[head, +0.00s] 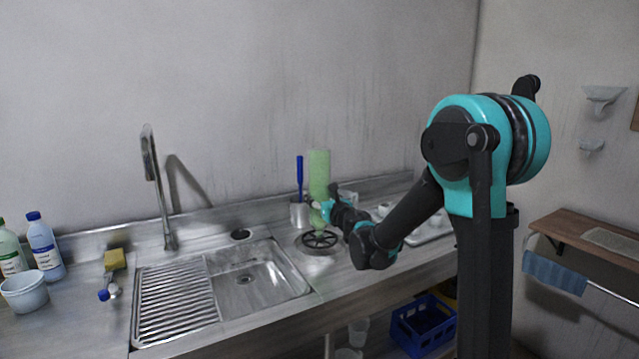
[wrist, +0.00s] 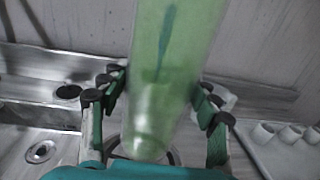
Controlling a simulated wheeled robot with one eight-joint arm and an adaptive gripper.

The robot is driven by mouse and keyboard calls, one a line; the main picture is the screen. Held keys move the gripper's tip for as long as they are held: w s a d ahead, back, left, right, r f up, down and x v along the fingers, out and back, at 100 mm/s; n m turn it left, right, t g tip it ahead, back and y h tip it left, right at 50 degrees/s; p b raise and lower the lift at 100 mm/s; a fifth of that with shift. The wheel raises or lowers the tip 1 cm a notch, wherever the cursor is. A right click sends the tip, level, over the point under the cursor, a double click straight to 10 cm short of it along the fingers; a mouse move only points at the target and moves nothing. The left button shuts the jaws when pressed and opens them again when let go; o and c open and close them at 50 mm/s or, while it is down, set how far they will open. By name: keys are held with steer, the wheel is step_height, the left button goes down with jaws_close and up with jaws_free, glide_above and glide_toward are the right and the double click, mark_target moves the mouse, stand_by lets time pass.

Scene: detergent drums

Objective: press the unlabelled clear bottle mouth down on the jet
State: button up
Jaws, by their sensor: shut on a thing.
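A clear bottle with a green tint (head: 319,172) is upside down, its wide end up and narrow end down, with no label visible. My gripper (head: 318,206) is shut on its lower part. In the wrist view the bottle (wrist: 170,70) stands between the two fingers of my gripper (wrist: 158,98), and its top is cut off by the frame. The round black rinser (head: 320,240) that holds the jet is set in the counter just below the bottle. The jet itself is too small to make out. I cannot tell whether the mouth touches it.
A metal cup with a blue-handled brush (head: 299,177) stands close behind and left of the bottle. The sink (head: 245,280) lies to the left. A tray with white cups (wrist: 285,145) is to the right. Labelled bottles (head: 44,246) stand far left.

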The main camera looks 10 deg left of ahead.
mark_target(320, 172)
steer(key=shift+f, duration=0.6)
steer(key=shift+r, duration=0.1)
stand_by(1.1)
steer(key=shift+r, duration=2.15)
steer(key=shift+r, duration=2.5)
